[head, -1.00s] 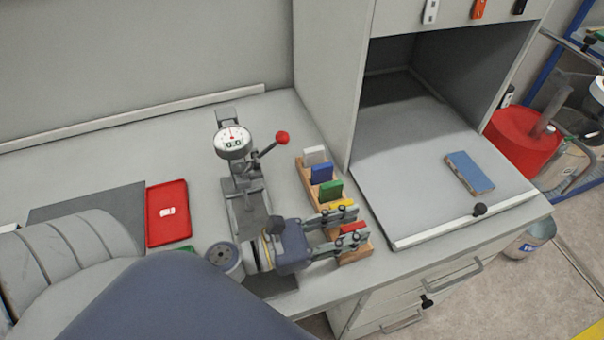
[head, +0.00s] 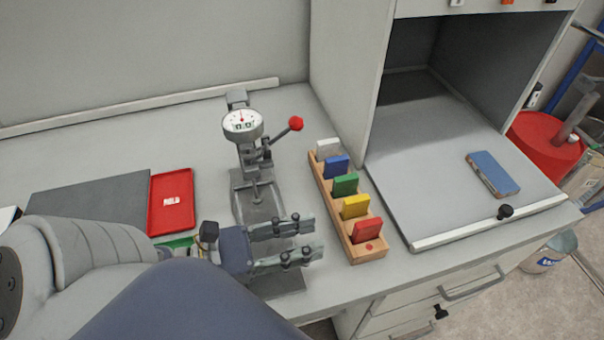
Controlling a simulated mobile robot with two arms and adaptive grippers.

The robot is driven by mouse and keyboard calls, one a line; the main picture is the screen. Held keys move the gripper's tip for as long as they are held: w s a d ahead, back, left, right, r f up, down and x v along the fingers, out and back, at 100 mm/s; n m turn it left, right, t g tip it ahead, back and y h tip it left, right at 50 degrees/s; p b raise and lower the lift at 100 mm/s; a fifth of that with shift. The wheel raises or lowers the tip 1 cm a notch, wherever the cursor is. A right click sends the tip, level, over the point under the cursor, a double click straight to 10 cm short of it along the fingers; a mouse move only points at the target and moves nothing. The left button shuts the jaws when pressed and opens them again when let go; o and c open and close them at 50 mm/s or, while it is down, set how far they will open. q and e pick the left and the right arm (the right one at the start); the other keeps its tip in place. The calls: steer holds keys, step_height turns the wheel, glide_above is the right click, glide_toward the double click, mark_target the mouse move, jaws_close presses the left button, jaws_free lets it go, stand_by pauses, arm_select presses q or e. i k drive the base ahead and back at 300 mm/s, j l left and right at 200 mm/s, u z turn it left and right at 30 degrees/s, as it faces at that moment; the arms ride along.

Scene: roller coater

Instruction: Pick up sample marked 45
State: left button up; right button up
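A wooden rack (head: 368,248) holds upright coloured samples: white (head: 327,148), blue (head: 337,166), green (head: 345,184), yellow (head: 355,206) and red (head: 367,230). I cannot read a number 45 on any of them. My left gripper (head: 318,237) is to the left of the rack's near end. Its two fingers are apart, pointing right, with nothing visible between them. My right gripper is out of view.
A dial gauge on a stand (head: 243,125) with a red-knobbed lever stands behind my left gripper. A red tray (head: 171,203) with a small label lies at left. A blue block (head: 493,173) lies on the shelf at right.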

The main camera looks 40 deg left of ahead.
mark_target(496, 179)
steer(key=k+l, duration=0.8)
steer(key=k, duration=0.05)
